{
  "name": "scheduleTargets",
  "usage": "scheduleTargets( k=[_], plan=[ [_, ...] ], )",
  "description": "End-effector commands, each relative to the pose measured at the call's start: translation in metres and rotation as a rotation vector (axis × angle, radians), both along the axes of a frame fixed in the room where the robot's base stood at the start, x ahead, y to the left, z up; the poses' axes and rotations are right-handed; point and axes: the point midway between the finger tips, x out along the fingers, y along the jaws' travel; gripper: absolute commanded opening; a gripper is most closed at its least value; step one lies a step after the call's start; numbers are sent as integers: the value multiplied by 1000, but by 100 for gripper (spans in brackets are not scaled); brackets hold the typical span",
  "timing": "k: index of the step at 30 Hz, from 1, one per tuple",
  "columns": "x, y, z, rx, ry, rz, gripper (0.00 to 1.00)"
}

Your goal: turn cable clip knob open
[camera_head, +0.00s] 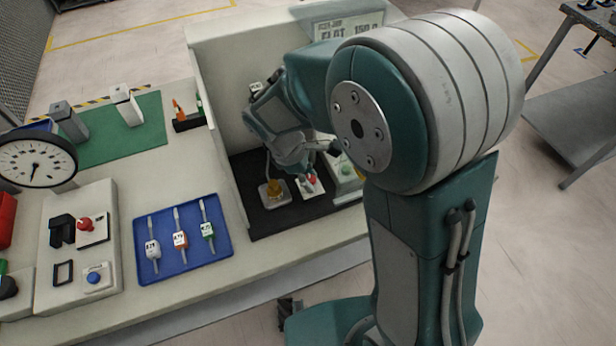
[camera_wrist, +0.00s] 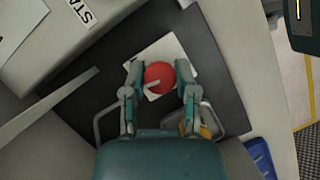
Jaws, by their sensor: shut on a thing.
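The red knob (camera_head: 311,179) sits on a small white plate (camera_head: 307,190) on the dark mat inside the walled booth. In the wrist view the round red knob (camera_wrist: 159,70) lies between my two fingers, with a pale pointer mark toward its lower left. The white plate (camera_wrist: 174,47) shows beneath it, partly covered by the fingers. My gripper (camera_wrist: 160,77) is shut on the knob, one finger on each side. In the head view my gripper (camera_head: 308,168) reaches down to the knob, and its fingertips are partly hidden by the arm.
A padlock-like thing with an amber part (camera_head: 274,188) stands just left of the knob. A pale green device (camera_head: 346,171) is to its right. Booth walls (camera_head: 218,150) rise close by. A blue tray (camera_head: 183,262) with several tags lies outside. Another red knob (camera_head: 84,224) is on the left panel.

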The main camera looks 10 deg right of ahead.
Motion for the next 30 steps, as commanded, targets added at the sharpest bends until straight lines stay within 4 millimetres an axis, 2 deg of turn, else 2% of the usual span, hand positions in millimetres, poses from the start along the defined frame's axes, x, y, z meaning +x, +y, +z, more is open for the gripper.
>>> scheduleTargets(
  k=[17,30],
  plan=[
    [0,-1,-1,-3,0,101,0],
    [0,-1,0,-3,0,478,0]
  ],
)
